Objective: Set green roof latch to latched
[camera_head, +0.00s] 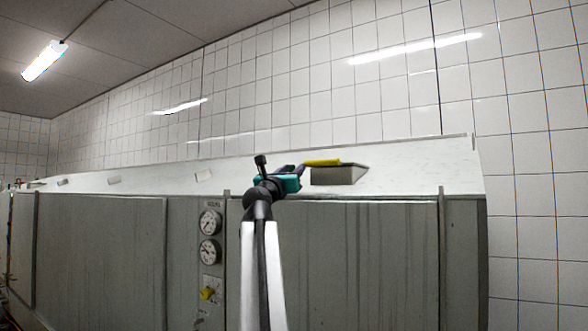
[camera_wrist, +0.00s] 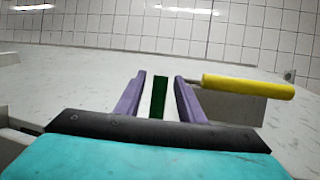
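A dark green strip (camera_wrist: 158,100), which looks like the green roof latch, lies between my fingers in the wrist view, pointing away from me. Pale surface shows on both sides of it. In the head view I cannot make the strip out; my gripper (camera_head: 291,169) may hide it. My gripper also shows in the wrist view (camera_wrist: 160,77), its two purple fingers apart with a gap to the strip on each side, so it is open and empty. I cannot tell the height of the fingertips above the strip.
A yellow handle (camera_wrist: 248,86) on a thin rod sticks out right of my right finger; it also shows in the head view (camera_head: 322,162) above a grey block (camera_head: 333,176). Grey cabinet doors (camera_head: 360,260) with gauges (camera_head: 209,222) stand below the pale sloping roof (camera_head: 420,176). A tiled wall rises behind.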

